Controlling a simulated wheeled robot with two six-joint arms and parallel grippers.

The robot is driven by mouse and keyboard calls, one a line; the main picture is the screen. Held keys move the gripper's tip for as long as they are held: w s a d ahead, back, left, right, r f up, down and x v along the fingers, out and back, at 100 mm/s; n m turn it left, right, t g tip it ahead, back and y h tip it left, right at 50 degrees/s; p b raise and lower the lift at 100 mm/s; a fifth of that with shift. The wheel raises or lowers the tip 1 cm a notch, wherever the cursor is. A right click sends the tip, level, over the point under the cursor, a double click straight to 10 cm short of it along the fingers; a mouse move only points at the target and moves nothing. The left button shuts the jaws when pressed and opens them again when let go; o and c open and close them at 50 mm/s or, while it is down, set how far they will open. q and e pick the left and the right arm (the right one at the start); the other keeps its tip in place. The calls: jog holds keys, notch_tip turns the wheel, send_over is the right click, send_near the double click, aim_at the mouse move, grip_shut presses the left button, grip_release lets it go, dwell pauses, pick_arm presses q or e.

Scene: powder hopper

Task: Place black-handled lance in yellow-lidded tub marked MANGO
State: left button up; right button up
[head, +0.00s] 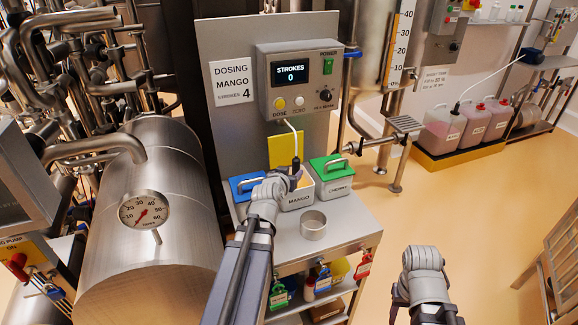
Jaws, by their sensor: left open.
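The tub marked MANGO (299,199) stands on the steel cart between a blue-lidded tub and a green-lidded tub. Its yellow lid (283,149) appears raised behind it. The lance (297,162) has a dark handle and hangs below a white hose from the dosing unit. It appears upright at the tub's opening; its lower end is hidden. My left gripper (292,178) is open, right beside the lance handle and over the tub; contact cannot be made out. My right gripper (399,299) is low at the right, away from the cart, and its jaws are not clear.
A blue-lidded tub (243,187) and a green-lidded tub (333,181) flank the MANGO tub closely. A steel cup (313,225) stands in front. The dosing unit (298,85) reads STROKES 0. Pink jugs (474,124) stand at the right. Open floor lies right of the cart.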

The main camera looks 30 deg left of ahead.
pick_arm(q)
jog(key=shift+s+d+r, duration=0.1)
jog(key=shift+s, duration=0.2)
jog(key=s+d+f+m+g+h, duration=0.2)
jog(key=d+f, duration=0.2)
jog(key=d, duration=0.5)
jog(key=s+d+f+m+g+h, duration=0.1)
jog(key=d+f+g+h, duration=0.2)
jog(key=d, duration=0.6)
jog(key=s+d+f+m+g+y, duration=0.1)
jog(key=s+d+f+g, duration=0.2)
jog(key=s+d, duration=0.3)
jog(key=s+d+f+m+g+y, duration=0.2)
jog(key=s+d+g, duration=0.3)
jog(key=s, duration=0.7)
jog(key=shift+s+d+f, duration=0.2)
jog(key=shift+d+f, duration=0.5)
jog(key=shift+d, duration=0.35)
